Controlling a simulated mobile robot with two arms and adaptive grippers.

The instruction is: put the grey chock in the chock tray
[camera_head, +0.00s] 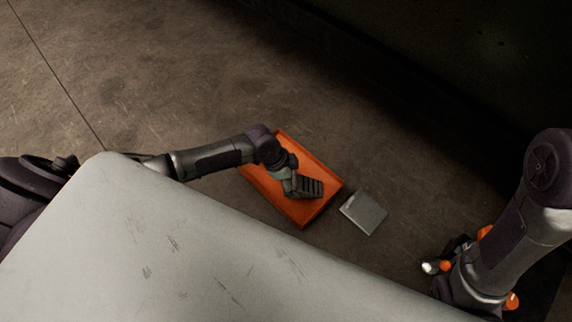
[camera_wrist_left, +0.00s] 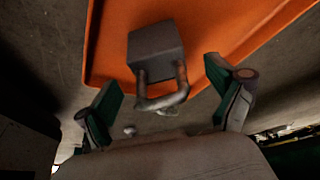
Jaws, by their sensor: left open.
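The orange chock tray (camera_head: 270,185) lies on the floor, and its orange surface also fills the upper part of the left wrist view (camera_wrist_left: 110,45). The grey chock (camera_head: 310,187), a ribbed block, is within the tray's outline. In the left wrist view the chock (camera_wrist_left: 155,48) shows its bent metal handle towards me. My left gripper (camera_head: 292,183) is at the chock over the tray. Its fingers (camera_wrist_left: 170,100) are spread on both sides of the handle, with a gap to each. Whether the chock rests fully on the tray bottom is hard to tell. My right arm is at lower right; its gripper's fingers are not clear.
A flat grey plate (camera_head: 363,213) lies on the floor right of the tray. A large pale panel (camera_head: 190,240) fills the foreground beneath my left arm. Small orange and white items (camera_head: 444,266) show beside my right arm. The floor beyond the tray is clear.

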